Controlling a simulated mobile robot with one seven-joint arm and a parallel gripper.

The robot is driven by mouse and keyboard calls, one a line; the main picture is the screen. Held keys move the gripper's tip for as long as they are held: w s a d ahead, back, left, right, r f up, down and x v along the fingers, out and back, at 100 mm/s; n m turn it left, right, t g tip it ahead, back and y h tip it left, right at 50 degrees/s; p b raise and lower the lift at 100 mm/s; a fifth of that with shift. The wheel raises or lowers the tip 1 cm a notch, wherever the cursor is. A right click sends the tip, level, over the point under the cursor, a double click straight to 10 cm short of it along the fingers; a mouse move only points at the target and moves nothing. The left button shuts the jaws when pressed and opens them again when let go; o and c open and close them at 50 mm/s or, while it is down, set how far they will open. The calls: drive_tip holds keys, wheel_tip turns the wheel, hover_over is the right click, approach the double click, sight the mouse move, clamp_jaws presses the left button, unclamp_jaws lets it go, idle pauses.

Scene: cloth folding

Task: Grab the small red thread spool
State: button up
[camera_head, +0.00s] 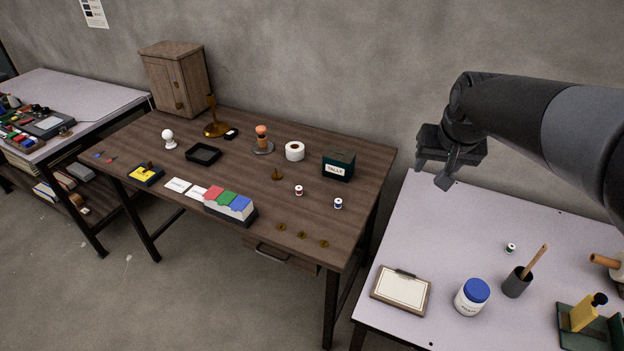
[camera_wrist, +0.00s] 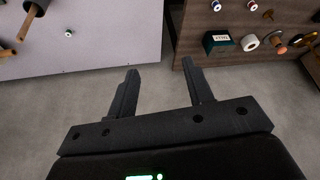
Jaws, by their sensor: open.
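The small red thread spool (camera_head: 298,190) stands on the dark wooden table (camera_head: 225,160), toward its right side. It also shows at the top of the wrist view (camera_wrist: 252,5). A similar blue spool (camera_head: 338,203) stands to its right on the same table, and it shows in the wrist view too (camera_wrist: 216,5). My gripper (camera_head: 432,174) is open and empty, in the air to the right of the wooden table, near the far edge of the light table. In the wrist view its two fingers (camera_wrist: 158,85) are spread apart with only floor between them.
A dark TALLY box (camera_head: 338,166), a white roll (camera_head: 295,151) and a small brown item (camera_head: 277,174) stand behind the spools. Brass pieces (camera_head: 302,235) lie in front. The light table (camera_head: 460,225) holds a clipboard (camera_head: 401,289), a blue-lidded jar (camera_head: 472,296) and a green spool (camera_head: 510,248).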

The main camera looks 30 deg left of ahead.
drive_tip(key=w+a+f, duration=0.3)
drive_tip(key=w+a, duration=0.1)
drive_tip(key=a, duration=0.3)
drive_tip(key=n+g+y, duration=0.1)
drive_tip(key=n, duration=0.3)
approach(299, 189)
drive_tip(key=x, duration=0.9)
drive_tip(key=shift+w+a+r, duration=0.15)
drive_tip(key=shift+w+r, duration=0.05)
clamp_jaws()
